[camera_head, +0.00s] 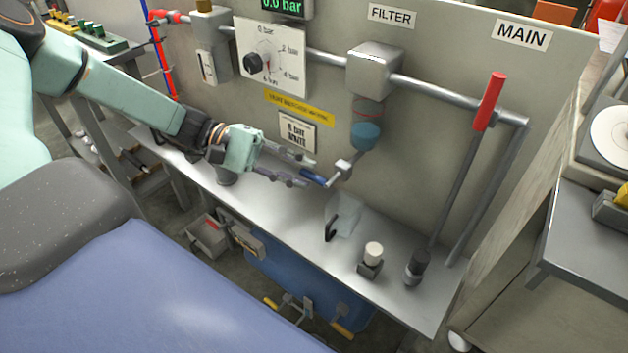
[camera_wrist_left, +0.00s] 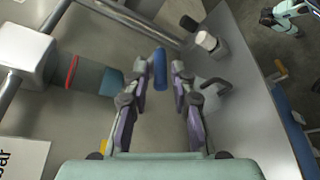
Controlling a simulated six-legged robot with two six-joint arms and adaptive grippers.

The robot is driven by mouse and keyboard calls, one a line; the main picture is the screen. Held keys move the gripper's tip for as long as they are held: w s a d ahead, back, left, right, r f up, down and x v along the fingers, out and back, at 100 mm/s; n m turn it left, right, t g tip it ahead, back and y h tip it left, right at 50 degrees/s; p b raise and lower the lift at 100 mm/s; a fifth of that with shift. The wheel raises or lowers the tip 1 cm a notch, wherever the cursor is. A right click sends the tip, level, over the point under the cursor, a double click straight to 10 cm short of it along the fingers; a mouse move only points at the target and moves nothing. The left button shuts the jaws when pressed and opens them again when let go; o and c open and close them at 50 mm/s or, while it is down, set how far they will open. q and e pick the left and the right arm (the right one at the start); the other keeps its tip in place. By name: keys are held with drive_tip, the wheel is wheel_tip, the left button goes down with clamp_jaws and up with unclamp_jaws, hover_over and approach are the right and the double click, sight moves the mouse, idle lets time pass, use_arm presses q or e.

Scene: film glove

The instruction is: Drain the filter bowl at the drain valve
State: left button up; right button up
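The filter bowl (camera_head: 366,112) hangs under a grey filter head (camera_head: 375,68) on the wall pipe, with a blue lower part (camera_head: 365,136). The drain valve (camera_head: 343,168) sits below it and has a blue lever (camera_head: 315,178). My left gripper (camera_head: 309,172) is open, with one finger on each side of the lever. In the left wrist view the blue lever (camera_wrist_left: 160,68) stands between the fingertips, with a small gap visible on both sides. A clear jug (camera_head: 345,212) with a black handle stands on the shelf below the valve. My right gripper is not identifiable.
A red-handled lever (camera_head: 489,100) rises at the right of the panel. A white-topped block (camera_head: 372,254) and a black knob (camera_head: 416,264) are on the metal shelf (camera_head: 300,226). A green display (camera_head: 283,5) reads 0.0 bar. A dial board (camera_head: 282,45) hangs left of the filter.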

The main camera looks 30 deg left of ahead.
sight(301, 172)
use_arm(q)
drive_tip(key=shift+b+x, duration=0.55)
drive_tip(key=shift+x, duration=1.05)
drive_tip(key=shift+a, duration=0.1)
clamp_jaws()
drive_tip(key=shift+w, duration=0.1)
